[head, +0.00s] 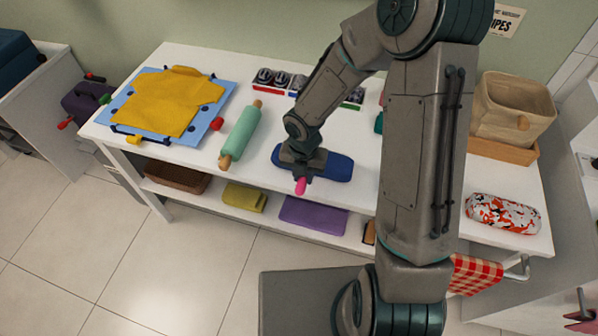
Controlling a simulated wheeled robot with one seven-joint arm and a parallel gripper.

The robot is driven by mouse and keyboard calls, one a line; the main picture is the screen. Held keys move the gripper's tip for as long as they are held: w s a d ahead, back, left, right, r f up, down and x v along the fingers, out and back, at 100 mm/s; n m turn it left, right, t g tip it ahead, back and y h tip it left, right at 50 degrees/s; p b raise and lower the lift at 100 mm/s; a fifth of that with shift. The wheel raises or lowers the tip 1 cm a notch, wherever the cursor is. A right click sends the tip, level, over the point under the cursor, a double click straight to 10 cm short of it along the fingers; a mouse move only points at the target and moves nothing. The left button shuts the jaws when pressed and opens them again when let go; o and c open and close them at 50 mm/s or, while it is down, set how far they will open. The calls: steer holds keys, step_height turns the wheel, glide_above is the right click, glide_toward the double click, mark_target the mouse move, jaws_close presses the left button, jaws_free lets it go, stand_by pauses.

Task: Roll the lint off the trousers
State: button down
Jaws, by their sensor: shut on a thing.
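My gripper (302,167) points down over the white table and is shut on a tool with a pink handle (301,187), which looks like the lint roller. Its roller end is hidden by the gripper. No lint can be made out at this size.
A yellow cloth (172,103) lies on a light blue mat (215,88) at the left. A teal rolling pin (240,135) lies between it and my gripper. A red-and-white patterned bundle (502,213) and a beige basket (513,108) stand at the right.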

steer(key=shift+s+d+p, duration=1.1)
steer(key=shift+s+d, duration=0.35)
steer(key=shift+d, duration=2.9)
steer(key=w+a, duration=0.2)
steer(key=a, duration=0.6)
steer(key=w+a, duration=0.3)
steer(key=a, duration=0.5)
steer(key=shift+w+a, duration=0.25)
steer(key=shift+a, duration=0.05)
step_height(320, 180, up, 8)
steer(key=p, duration=0.4)
stand_by(0.4)
